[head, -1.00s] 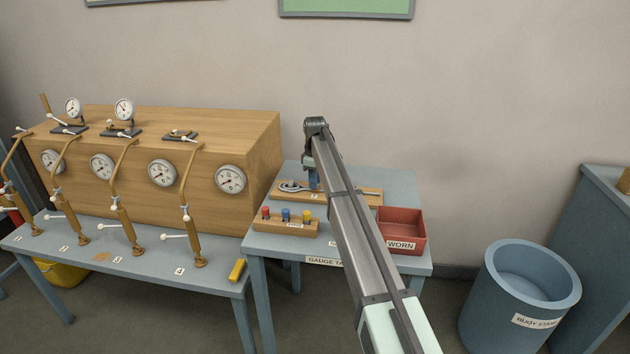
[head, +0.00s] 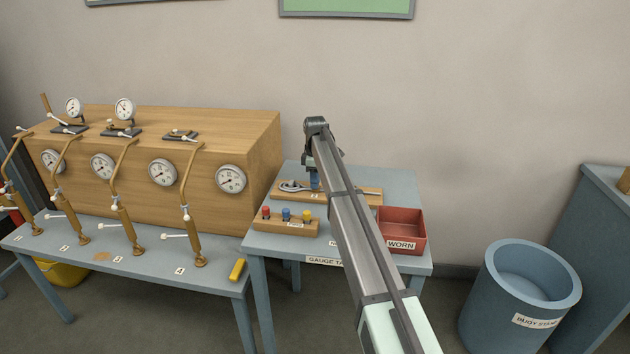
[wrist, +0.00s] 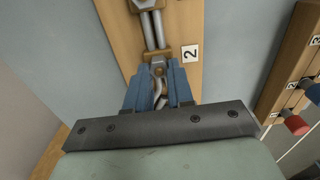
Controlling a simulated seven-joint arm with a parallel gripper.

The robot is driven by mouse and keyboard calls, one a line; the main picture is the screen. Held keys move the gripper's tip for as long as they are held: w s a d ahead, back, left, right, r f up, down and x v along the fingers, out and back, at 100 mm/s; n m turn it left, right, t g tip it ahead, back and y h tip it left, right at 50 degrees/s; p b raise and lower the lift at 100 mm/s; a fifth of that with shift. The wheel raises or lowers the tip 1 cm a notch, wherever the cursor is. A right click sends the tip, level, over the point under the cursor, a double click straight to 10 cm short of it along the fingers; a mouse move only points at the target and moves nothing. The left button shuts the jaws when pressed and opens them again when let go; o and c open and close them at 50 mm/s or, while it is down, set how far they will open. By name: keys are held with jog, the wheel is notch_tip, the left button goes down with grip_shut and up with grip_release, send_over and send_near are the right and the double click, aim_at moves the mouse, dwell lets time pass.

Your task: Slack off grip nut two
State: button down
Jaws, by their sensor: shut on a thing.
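My gripper (head: 314,182) reaches down to a wooden board (head: 365,193) on the gauge table. In the wrist view its two blue fingers (wrist: 155,92) are shut on a small bright metal piece (wrist: 158,86), which I take for grip nut two. It lies at the end of a metal fitting with twin rods (wrist: 153,28) on the board, beside a label "2" (wrist: 190,53). The fingers hide most of the nut, so its threads and looseness cannot be seen. In the head view a round-headed metal part (head: 290,186) lies on the board left of my gripper.
A wooden block with red, blue and yellow-topped pegs (head: 285,228) stands in front of the board. A red bin marked WORN (head: 401,223) is to the right. A wooden console with gauges (head: 200,160) and several brass-coloured pipes stands left. A blue tub (head: 480,320) is far right.

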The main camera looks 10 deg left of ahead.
jog(key=c, duration=1)
grip_release()
notch_tip(320, 180, up, 14)
jog(key=shift+f, duration=0.1)
